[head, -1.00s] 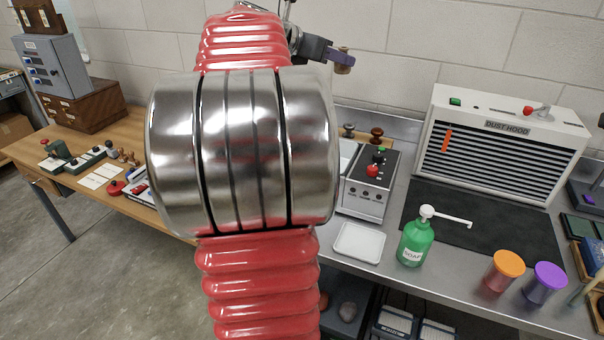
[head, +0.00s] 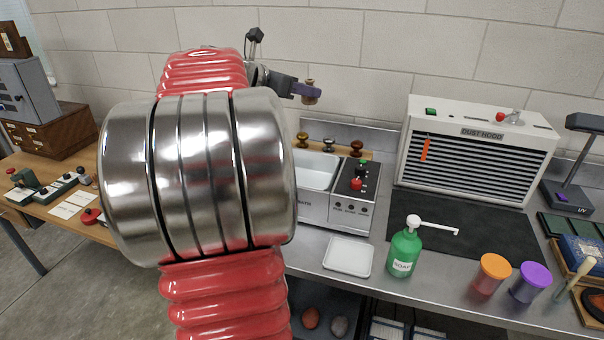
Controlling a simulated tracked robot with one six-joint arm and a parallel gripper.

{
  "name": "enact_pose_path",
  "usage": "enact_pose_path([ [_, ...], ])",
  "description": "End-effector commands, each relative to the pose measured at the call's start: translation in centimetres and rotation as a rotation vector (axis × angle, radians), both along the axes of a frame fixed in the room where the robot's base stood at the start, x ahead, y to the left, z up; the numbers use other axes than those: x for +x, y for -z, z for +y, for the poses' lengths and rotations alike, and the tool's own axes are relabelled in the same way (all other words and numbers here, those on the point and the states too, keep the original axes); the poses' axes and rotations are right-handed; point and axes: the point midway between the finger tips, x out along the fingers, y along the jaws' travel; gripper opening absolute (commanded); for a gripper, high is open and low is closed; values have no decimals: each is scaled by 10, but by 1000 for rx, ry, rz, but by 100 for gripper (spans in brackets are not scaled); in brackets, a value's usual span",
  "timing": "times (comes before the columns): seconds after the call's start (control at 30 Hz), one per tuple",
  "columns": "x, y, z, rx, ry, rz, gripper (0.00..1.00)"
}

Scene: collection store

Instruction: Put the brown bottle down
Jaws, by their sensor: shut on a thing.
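The brown bottle (head: 310,97) is small and held up in front of the block wall, above the back of the steel bench. My gripper (head: 303,90) is shut on it. Purple-grey jaw parts show at its left side. The bottle looks roughly upright and is clear of the bench. My red and steel arm hides much of the left middle of the view.
Below the bottle is a white bath (head: 314,171) with a control panel (head: 354,190). Several knobbed items (head: 328,145) stand behind it. The dark mat (head: 460,235) before the dust hood (head: 478,150) is mostly clear.

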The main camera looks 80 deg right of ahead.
Motion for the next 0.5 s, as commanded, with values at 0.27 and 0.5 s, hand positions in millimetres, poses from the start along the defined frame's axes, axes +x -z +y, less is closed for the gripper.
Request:
enact_pose_path([
  [0.27,0,55,0,3,-1,1,8],
  [0.5,0,100,0,4,-2,2,8],
])
